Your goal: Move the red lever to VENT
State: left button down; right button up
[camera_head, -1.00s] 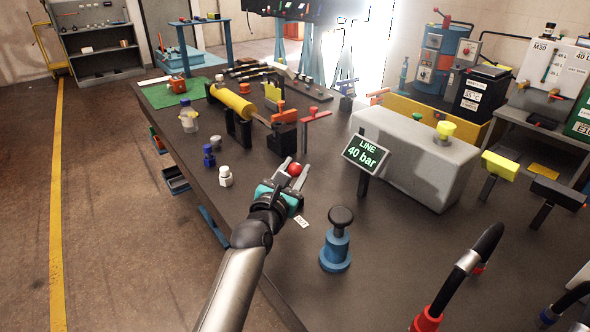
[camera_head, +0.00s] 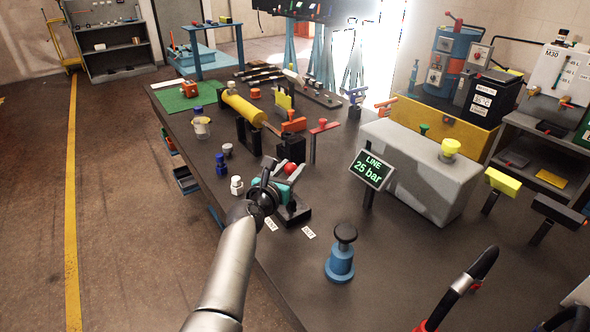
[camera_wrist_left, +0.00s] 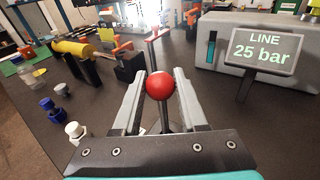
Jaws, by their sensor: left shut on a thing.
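The red lever's ball knob (camera_head: 290,169) is between the fingers of my left gripper (camera_head: 283,172). The wrist view shows the red knob (camera_wrist_left: 160,86) close up, with a finger on each side, so the gripper is shut on it. The lever's black base (camera_head: 295,213) shows on the bench, partly hidden behind my gripper and wrist. Two small white labels, a left one (camera_head: 270,224) and a right one (camera_head: 309,232), lie in front of the base; their print is too small to read. The line display (camera_head: 372,170) reads 25 bar. My right gripper is not in view.
A blue fitting with a black knob (camera_head: 341,255) stands in front, right of the lever. A grey block (camera_head: 412,165) lies behind the display. Black hoses rise at lower right.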

pick_arm(q)
jog(key=shift+a, duration=0.15)
jog(key=shift+c, duration=2.3)
grip_release()
jog(key=shift+s+a+r+p, duration=0.15)
jog(key=shift+s+p, duration=0.4)
jog(key=shift+p, duration=0.1)
jog(key=p+v, duration=0.7)
jog(key=v, duration=0.7)
jog(key=shift+p, duration=0.35)
